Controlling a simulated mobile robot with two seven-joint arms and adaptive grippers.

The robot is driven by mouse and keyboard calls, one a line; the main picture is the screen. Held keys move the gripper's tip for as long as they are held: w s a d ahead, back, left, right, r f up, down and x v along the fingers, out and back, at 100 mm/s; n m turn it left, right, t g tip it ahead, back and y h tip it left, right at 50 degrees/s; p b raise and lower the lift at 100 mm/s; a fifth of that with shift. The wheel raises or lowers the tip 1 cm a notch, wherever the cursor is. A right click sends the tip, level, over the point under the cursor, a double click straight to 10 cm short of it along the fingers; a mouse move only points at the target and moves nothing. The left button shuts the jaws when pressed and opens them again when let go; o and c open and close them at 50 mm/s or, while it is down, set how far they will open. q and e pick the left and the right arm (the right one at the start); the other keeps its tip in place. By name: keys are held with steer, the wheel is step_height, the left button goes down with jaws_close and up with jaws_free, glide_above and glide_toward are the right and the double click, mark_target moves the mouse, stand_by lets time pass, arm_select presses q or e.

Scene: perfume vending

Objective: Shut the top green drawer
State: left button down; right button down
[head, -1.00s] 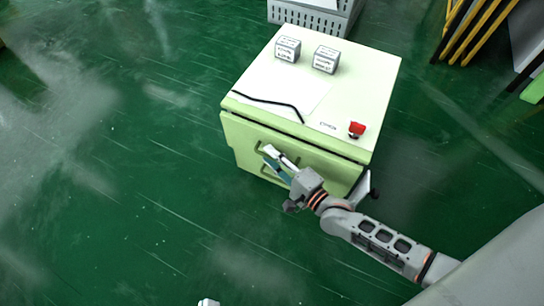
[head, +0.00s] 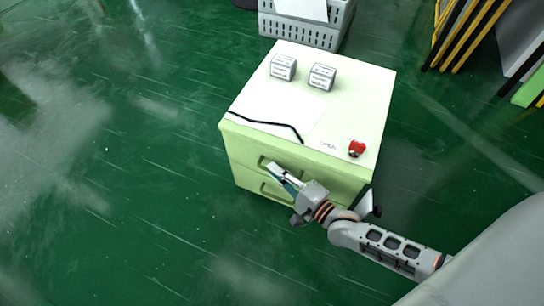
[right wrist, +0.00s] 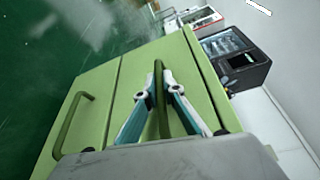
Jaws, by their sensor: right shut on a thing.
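The top green drawer (head: 241,146) is the upper front of a pale green cabinet (head: 346,98). Its front looks close to flush under the cabinet top, with no dark gap showing in the head view. My right gripper (head: 274,171) is at this drawer's handle. In the right wrist view, the fingers of my right gripper (right wrist: 160,92) are shut on the green handle (right wrist: 159,70), one finger on each side. The drawer front (right wrist: 128,82) shows behind them. My left gripper is not in view.
Two small white boxes (head: 283,67) (head: 321,76), a paper sheet with a black cord (head: 280,126) and a red object (head: 356,148) are on the cabinet top. A lower drawer handle (right wrist: 72,125) is beside the gripper. A grey crate (head: 300,32) stands behind. Floor at left is clear.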

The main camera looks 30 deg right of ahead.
steer(key=shift+w+d+r, duration=0.1)
steer(key=shift+w+d, duration=0.15)
steer(key=shift+d, duration=0.15)
steer(key=c, duration=2.2)
jaws_free()
steer(key=shift+o, duration=0.2)
steer(key=shift+a, duration=0.1)
steer(key=shift+s, duration=0.1)
steer(key=shift+s, duration=0.5)
steer(key=f+v, duration=0.1)
steer(key=v, duration=1)
steer(key=shift+r, duration=0.45)
steer(key=shift+w, duration=0.1)
